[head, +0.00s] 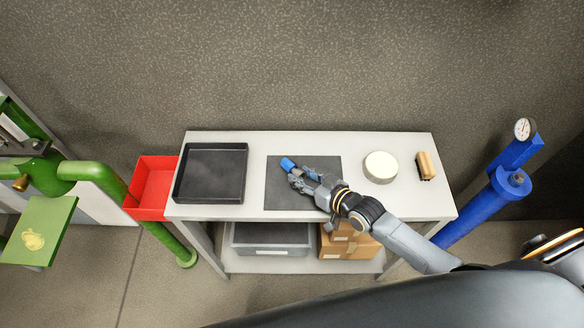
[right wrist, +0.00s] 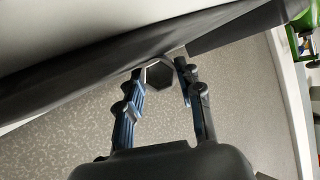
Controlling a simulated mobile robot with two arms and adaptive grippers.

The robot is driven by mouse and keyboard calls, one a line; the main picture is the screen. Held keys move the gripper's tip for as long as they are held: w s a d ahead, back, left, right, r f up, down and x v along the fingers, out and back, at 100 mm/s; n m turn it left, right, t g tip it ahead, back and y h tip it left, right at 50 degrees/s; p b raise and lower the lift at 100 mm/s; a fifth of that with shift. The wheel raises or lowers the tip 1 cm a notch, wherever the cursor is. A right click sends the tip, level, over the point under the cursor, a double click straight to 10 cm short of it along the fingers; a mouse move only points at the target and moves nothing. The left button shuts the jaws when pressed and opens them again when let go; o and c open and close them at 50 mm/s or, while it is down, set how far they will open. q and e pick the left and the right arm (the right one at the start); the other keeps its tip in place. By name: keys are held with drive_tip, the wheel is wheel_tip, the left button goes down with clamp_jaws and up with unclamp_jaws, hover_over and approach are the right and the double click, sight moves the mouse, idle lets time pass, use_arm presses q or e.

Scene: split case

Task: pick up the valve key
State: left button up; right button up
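The valve key (head: 288,164) shows as a short blue piece above the dark mat (head: 275,199) on the bench. Its other end is hidden by my right gripper. My right gripper (head: 300,178) is low over the mat, with its fingers pointing at the key. In the right wrist view, a dark six-sided end (right wrist: 159,76), seemingly the key's, sits between the fingertips of this gripper (right wrist: 162,70). The fingers are close on both sides of it; I cannot tell whether they press on it. My left gripper is not in view.
A black tray (head: 243,203) stands left of the mat, and a red bin (head: 151,190) hangs beside the bench. A round pale disc (head: 381,167) and a brush-like block (head: 426,166) lie to the right. Green and blue pipework flanks the bench.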

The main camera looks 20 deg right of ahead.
drive_tip(key=shift+r, duration=0.1)
drive_tip(key=shift+c, duration=0.5)
drive_tip(key=shift+r, duration=0.2)
wheel_tip(320, 180, up, 2)
drive_tip(key=shift+r, duration=0.1)
drive_tip(key=s+d+r+b, duration=0.1)
drive_tip(key=s+d+r, duration=0.4)
drive_tip(key=s+r, duration=0.5)
drive_tip(key=s, duration=0.3)
drive_tip(key=shift+r, duration=0.15)
